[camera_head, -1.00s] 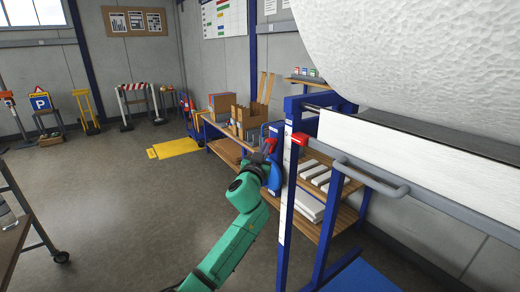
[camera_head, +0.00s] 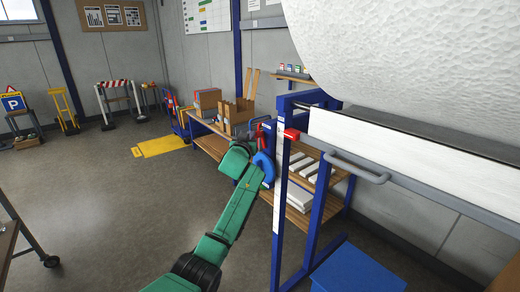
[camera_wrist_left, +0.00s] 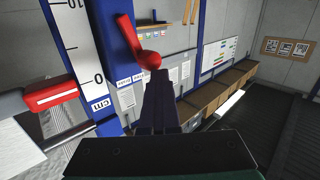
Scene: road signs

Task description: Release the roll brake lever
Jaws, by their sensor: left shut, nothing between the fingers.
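A red lever (camera_wrist_left: 131,38) with a rounded red hub stands tilted on the blue frame post, just beyond my fingertips in the left wrist view. In the head view the gripper (camera_head: 266,146) is small and partly hidden by the wrist and the post. My right gripper is out of view.
A blue post with a white scale (camera_head: 279,185) stands close beside the arm. A red block (camera_head: 291,134) sits at the rail's end. A large white roll (camera_head: 400,60) hangs at the upper right. A wooden bench (camera_head: 212,147) stands behind; open floor is at left.

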